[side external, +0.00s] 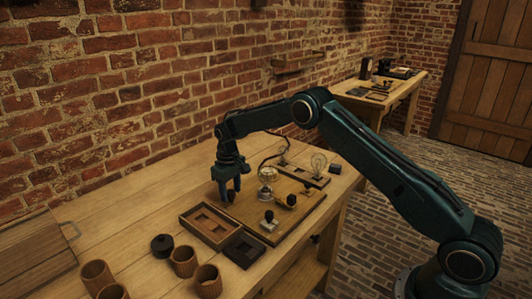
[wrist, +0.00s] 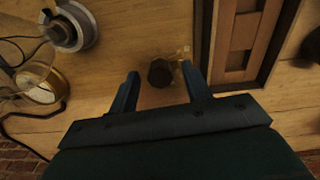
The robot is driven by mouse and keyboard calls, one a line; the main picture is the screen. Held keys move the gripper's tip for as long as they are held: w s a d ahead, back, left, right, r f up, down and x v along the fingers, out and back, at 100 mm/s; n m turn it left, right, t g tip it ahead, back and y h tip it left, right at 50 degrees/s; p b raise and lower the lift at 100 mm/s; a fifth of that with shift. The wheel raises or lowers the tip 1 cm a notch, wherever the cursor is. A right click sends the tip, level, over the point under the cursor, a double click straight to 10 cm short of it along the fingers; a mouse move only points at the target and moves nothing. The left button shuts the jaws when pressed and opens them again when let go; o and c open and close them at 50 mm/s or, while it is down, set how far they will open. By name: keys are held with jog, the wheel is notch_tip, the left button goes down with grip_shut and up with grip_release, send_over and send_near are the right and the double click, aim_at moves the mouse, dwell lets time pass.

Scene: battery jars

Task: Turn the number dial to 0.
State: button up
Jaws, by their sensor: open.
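A dark, faceted knob (wrist: 161,72), which looks like the number dial, shows in the wrist view between my two fingers. A small yellowish piece (wrist: 184,53) sits at its upper right. No digits can be read, so I cannot tell its setting. My gripper (wrist: 160,86) is open, with one finger on each side of the knob; I cannot tell whether either touches it. In the side view my gripper (side external: 230,196) points straight down at the board's left part, and its fingers mostly hide the knob.
A wooden tray (side external: 186,222) and a dark tray (side external: 243,247) lie in front of my gripper. A glass jar (side external: 267,176), a bulb (side external: 318,163) and black-knobbed parts (side external: 269,217) stand to the right. Several brown cups (side external: 184,262) and a black lid (side external: 162,245) are at front left.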

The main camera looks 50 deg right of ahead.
jog(key=shift+c, duration=0.2)
jog(key=c, duration=1)
jog(key=shift+o, duration=0.2)
jog(key=shift+n, duration=0.7)
jog(key=o, duration=1)
jog(key=shift+r, duration=0.15)
